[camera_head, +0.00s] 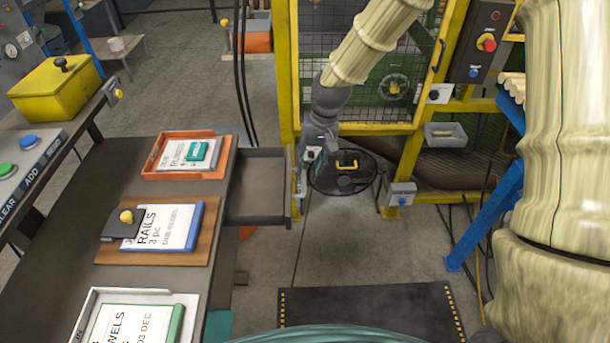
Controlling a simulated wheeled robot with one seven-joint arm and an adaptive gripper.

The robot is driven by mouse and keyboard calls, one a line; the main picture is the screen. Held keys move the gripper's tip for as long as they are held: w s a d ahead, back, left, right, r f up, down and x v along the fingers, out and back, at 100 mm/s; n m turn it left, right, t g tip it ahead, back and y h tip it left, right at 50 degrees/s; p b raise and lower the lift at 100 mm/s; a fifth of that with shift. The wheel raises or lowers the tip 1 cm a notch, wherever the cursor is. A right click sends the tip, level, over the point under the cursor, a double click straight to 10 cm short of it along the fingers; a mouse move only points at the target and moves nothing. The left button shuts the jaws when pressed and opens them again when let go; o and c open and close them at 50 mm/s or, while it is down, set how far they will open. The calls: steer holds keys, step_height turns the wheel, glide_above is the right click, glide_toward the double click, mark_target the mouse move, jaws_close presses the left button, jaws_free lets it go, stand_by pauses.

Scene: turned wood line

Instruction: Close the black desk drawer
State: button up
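The black desk drawer (258,188) stands pulled out from the right side of the dark desk (60,262). Its inside looks empty, and its front panel faces right. My gripper (300,188) points down at the right end of the drawer, right by the front panel's upper far part. Whether it touches the panel I cannot tell. Its fingers are small and seen edge-on, so I cannot tell whether they are open or shut.
On the desk lie an orange tray (226,158), a wooden board (104,250) and a white tray (82,318), each with a labelled card. A yellow machine cage (287,80) stands behind my gripper.

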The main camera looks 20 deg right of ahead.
mark_target(304, 183)
steer(key=f, duration=0.2)
steer(key=f+p, duration=0.1)
steer(key=shift+s+a+f, duration=0.15)
steer(key=shift+a+f, duration=0.05)
steer(key=shift+a, duration=0.1)
steer(key=shift+w+a+f, duration=0.1)
steer(key=shift+w+f, duration=0.05)
steer(key=shift+f, duration=0.3)
steer(key=shift+w+a+f, duration=0.1)
steer(key=shift+f, duration=0.35)
steer(key=shift+a+f+p, duration=0.1)
steer(key=shift+f+p, duration=0.25)
steer(key=shift+f, duration=0.2)
steer(key=shift+c, duration=0.4)
jaws_close()
